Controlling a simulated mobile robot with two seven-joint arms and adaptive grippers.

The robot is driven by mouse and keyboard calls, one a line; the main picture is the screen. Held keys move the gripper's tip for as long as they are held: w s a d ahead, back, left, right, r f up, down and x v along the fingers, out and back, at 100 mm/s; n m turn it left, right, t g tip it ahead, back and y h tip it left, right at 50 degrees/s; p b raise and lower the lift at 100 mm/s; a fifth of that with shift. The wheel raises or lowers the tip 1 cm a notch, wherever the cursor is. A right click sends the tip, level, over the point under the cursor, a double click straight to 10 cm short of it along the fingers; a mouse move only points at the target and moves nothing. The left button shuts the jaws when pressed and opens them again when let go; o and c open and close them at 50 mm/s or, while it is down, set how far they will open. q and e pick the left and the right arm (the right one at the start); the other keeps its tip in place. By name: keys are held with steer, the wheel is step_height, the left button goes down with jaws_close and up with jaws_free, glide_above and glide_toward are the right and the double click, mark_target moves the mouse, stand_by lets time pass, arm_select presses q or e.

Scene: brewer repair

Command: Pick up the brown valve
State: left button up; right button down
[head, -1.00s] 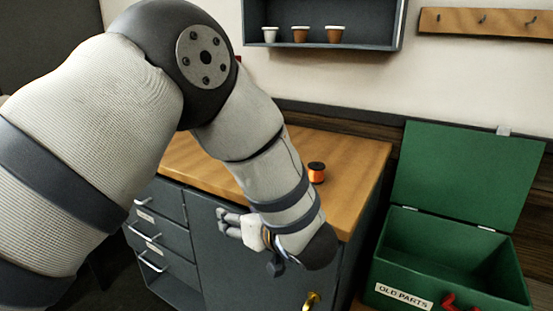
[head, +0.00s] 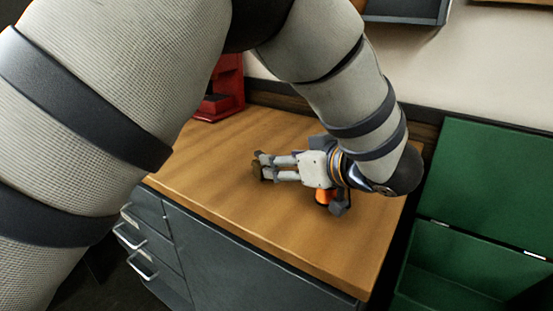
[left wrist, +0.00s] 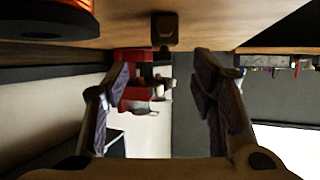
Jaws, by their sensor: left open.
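A small dark brown block-like piece, which looks like the brown valve (left wrist: 164,30), shows in the left wrist view. It is at the wooden surface, between the two fingers in the picture but off toward the top. In the head view I cannot clearly tell it from the dark fingertips. My left gripper (head: 265,168) is low over the wooden cabinet top, its fingers pointing left. In the left wrist view its fingers (left wrist: 162,78) are apart with nothing between the pads. My right gripper is not in view.
An orange spool (head: 322,197) is partly hidden behind my left gripper; it also shows in the left wrist view (left wrist: 45,14). A red machine (head: 224,90) stands at the back of the cabinet top (head: 235,215). An open green box (head: 455,262) is at the right.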

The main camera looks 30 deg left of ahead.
mark_target(257, 157)
arm_select(q)
steer(key=a, duration=0.1)
steer(key=a+f, duration=0.1)
steer(key=a, duration=0.1)
steer(key=shift+a+f, duration=0.15)
steer(key=shift+a, duration=0.05)
steer(key=x, duration=0.7)
steer(key=shift+w+r, duration=0.25)
steer(key=shift+w, duration=0.15)
steer(key=shift+d+r, duration=0.1)
jaws_close()
